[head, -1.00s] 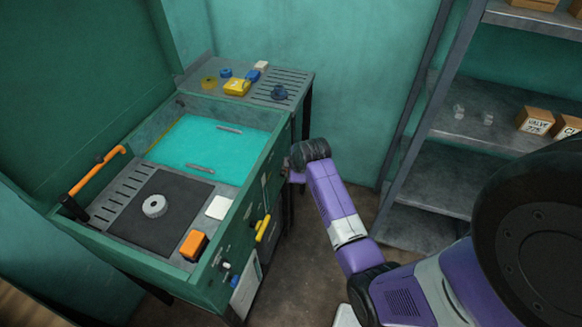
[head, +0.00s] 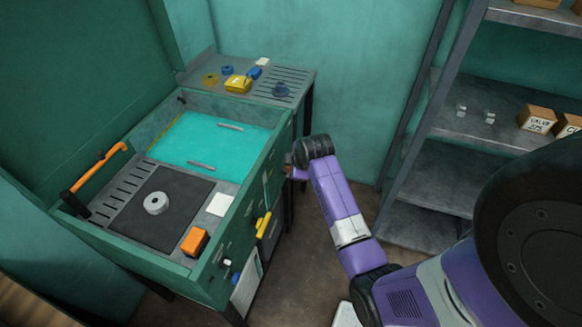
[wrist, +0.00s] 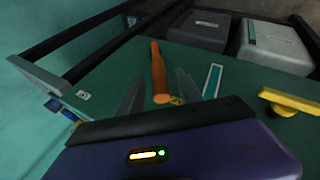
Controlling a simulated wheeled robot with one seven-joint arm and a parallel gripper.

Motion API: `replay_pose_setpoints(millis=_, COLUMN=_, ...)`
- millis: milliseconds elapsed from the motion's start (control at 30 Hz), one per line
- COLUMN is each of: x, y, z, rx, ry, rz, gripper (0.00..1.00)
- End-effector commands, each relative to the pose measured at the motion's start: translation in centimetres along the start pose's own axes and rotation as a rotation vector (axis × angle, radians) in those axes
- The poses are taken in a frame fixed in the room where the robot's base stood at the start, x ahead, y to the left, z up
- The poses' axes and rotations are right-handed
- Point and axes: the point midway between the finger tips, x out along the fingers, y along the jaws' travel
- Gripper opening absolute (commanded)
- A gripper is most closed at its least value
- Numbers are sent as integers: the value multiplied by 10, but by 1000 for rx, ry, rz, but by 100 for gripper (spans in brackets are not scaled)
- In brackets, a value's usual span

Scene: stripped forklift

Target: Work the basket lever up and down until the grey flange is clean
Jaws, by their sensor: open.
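In the head view the washer's tank holds teal liquid (head: 215,145), with two grey bar handles showing in it. A grey ring-shaped part (head: 156,203), apparently the grey flange, lies on the dark mat in front of the liquid. My gripper is at the washer's right side, its fingers hidden in the head view. In the wrist view my gripper (wrist: 158,92) is open, with an orange handle (wrist: 158,70) between its fingers, end toward the camera. This handle looks like the basket lever. I cannot tell whether the fingers touch it.
An orange bar (head: 100,165) with a black end stands at the washer's left. A yellow handle (head: 263,224) sits on the side panel, also in the wrist view (wrist: 290,102). An orange box (head: 194,242) sits near the front edge. Metal shelves (head: 440,180) stand at right.

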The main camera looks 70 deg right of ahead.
Motion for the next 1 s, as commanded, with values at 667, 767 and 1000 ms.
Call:
replay_pose_setpoints(millis=667, x=-62, y=0, z=0, rx=-1, ry=1, rz=0, gripper=42)
replay_pose_setpoints(millis=767, x=-62, y=0, z=0, rx=-1, ry=1, rz=0, gripper=42)
replay_pose_setpoints(millis=1000, x=-62, y=0, z=0, rx=-1, ry=1, rz=0, gripper=42)
